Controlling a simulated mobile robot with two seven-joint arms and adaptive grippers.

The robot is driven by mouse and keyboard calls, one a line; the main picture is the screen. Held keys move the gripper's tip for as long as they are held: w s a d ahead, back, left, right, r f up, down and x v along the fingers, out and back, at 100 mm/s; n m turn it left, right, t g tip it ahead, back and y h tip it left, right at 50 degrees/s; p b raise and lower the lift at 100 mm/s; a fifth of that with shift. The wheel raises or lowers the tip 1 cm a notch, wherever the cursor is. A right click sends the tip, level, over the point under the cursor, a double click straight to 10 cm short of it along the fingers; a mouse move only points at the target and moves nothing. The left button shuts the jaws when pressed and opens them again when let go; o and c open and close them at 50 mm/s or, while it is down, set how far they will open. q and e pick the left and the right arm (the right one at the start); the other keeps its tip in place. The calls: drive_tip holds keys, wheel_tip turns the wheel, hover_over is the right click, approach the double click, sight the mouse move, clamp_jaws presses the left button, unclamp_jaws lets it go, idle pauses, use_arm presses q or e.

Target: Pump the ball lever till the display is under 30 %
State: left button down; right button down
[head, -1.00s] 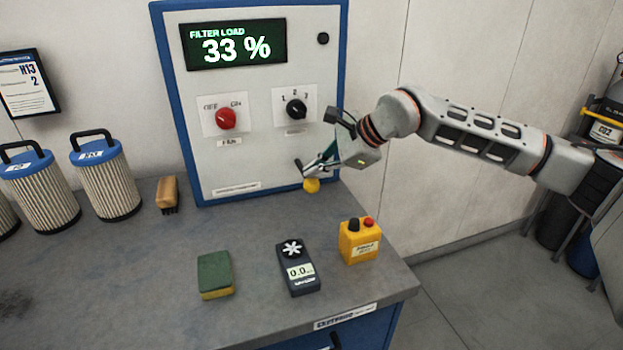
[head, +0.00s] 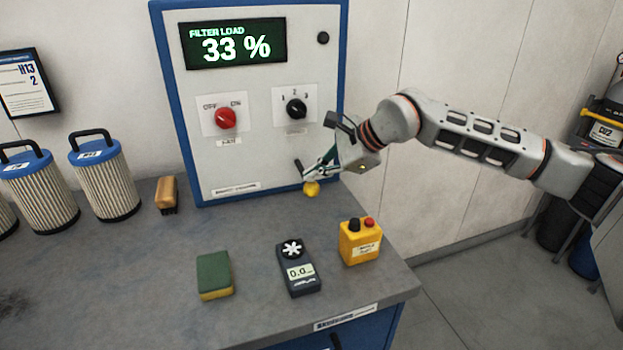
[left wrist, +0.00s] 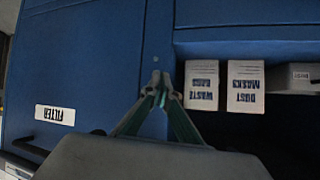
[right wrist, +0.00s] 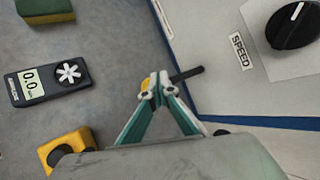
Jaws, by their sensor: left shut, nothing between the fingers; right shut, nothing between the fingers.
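The display (head: 233,45) on the blue-framed panel reads FILTER LOAD 33 %. The ball lever ends in a yellow ball (head: 311,188) at the panel's lower right; its dark rod end (right wrist: 187,74) shows in the right wrist view. My right gripper (head: 308,174) is shut with its fingertips at the ball, just above it in the head view. In the right wrist view the fingertips (right wrist: 154,88) hide most of the ball; I cannot tell whether they touch it. My left gripper (left wrist: 161,84) is shut and empty, before a blue cabinet front, and is out of the head view.
A red knob (head: 226,118) and black knob (head: 296,108) sit on the panel. On the bench are a yellow button box (head: 359,243), a handheld meter (head: 298,270), a sponge (head: 214,276), a brush (head: 166,194) and filter cartridges (head: 105,185).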

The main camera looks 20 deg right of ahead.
sight(315, 184)
drive_tip(key=shift+f+b, duration=0.8)
drive_tip(key=shift+f, duration=0.75)
idle(1.1)
idle(0.5)
drive_tip(key=shift+r+p, duration=1.5)
drive_tip(key=shift+r, duration=1.25)
drive_tip(key=shift+r, duration=0.1)
drive_tip(key=shift+r+p, duration=1.55)
drive_tip(key=shift+r, duration=0.85)
